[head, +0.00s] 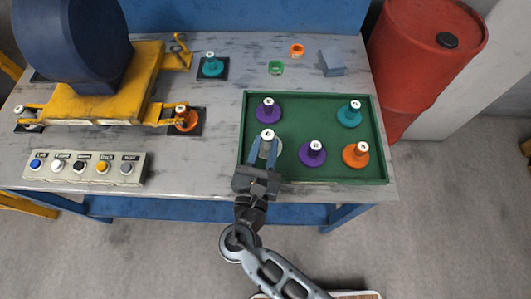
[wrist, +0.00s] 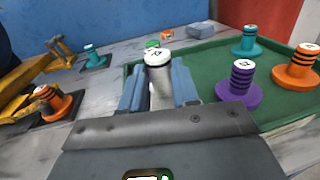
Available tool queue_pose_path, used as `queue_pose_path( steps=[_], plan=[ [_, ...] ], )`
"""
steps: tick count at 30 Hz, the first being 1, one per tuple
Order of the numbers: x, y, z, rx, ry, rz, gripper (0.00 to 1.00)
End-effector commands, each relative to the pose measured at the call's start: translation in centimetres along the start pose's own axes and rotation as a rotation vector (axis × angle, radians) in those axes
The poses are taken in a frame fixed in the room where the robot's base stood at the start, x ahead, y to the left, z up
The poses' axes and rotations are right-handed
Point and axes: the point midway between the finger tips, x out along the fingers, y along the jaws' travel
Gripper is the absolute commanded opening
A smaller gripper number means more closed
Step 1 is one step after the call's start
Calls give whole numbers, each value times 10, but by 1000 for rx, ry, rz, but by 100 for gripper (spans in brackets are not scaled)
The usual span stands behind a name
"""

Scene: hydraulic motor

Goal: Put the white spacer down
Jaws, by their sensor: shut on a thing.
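The white spacer (head: 267,136), a pale cylinder with a white cap, is between the fingers of my gripper (head: 264,150) over the front left part of the green tray (head: 315,178). In the wrist view the white spacer (wrist: 158,70) stands roughly upright between the blue-grey fingertips of my gripper (wrist: 158,88), which is shut on it. Part of a grey base shows beside the fingers in the head view. I cannot tell whether the spacer touches the tray floor.
The tray also holds purple spacers (head: 268,109) (head: 313,152), a teal spacer (head: 350,113) and an orange spacer (head: 356,154). A button box (head: 85,168) and a yellow machine (head: 105,95) are at left. A blue-grey block (head: 332,62) and a red barrel (head: 420,60) are beyond the tray.

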Motion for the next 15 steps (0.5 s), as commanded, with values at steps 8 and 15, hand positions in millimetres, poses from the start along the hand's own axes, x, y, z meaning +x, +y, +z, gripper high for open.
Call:
queue_pose_path(
  steps=[8,15],
  plan=[
    [2,1,-30,-3,0,1,0],
    [3,1,-41,1,-1,0,0]
  ],
)
